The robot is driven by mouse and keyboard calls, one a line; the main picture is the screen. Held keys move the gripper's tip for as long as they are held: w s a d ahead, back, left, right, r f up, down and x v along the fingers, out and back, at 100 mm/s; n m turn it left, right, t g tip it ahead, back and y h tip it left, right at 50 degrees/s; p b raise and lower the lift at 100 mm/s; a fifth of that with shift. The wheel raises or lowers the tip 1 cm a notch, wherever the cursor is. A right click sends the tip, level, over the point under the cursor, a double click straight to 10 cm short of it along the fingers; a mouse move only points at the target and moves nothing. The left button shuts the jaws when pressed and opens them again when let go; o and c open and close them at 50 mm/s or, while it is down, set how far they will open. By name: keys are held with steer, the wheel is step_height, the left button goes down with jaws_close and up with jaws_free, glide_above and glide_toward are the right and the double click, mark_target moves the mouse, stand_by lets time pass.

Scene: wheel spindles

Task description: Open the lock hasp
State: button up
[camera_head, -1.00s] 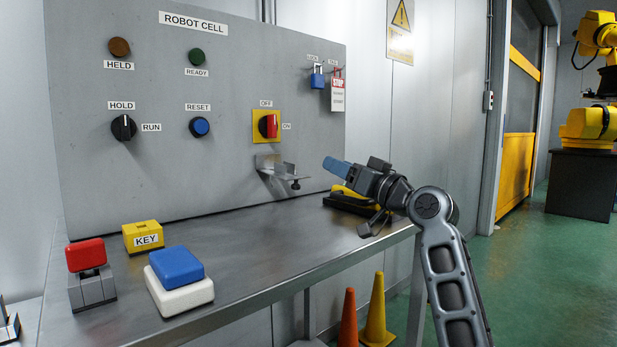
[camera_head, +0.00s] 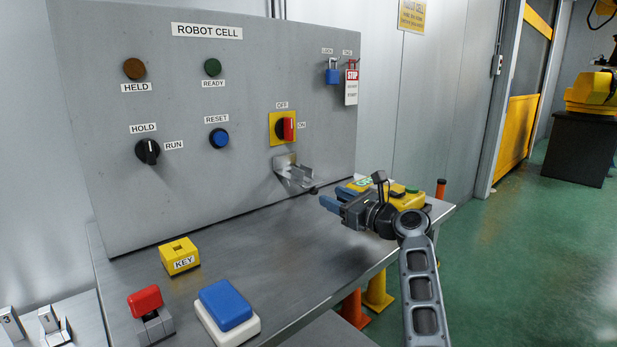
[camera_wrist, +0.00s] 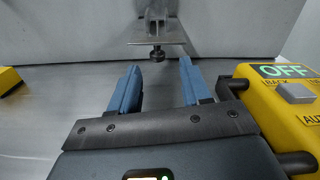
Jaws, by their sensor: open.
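The lock hasp (camera_head: 294,172) is a grey metal bracket on the panel, just under the red and yellow OFF/ON switch (camera_head: 284,128). Its flat plate juts out, with a dark knob at its right end. In the wrist view the hasp (camera_wrist: 157,38) is ahead at top centre, with the dark knob (camera_wrist: 157,54) hanging under the plate. My gripper (camera_head: 334,198) is open and empty, its blue fingers below and to the right of the hasp. In the wrist view my gripper (camera_wrist: 160,72) has its fingers spread either side of the knob's line, apart from it.
A yellow pendant (camera_head: 405,197) marked OFF lies close beside my gripper; it also shows in the wrist view (camera_wrist: 285,110). The yellow KEY block (camera_head: 180,256) is at left. The middle table is clear.

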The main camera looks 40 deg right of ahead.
mark_target(314, 188)
steer(key=shift+w+a+f+m, duration=0.15)
steer(key=shift+a+f+m, duration=0.1)
steer(key=shift+m, duration=0.65)
steer(key=shift+w, duration=0.3)
steer(key=shift+w+a, duration=0.1)
steer(key=shift+w, duration=3.45)
steer(key=shift+c, duration=0.4)
jaws_close()
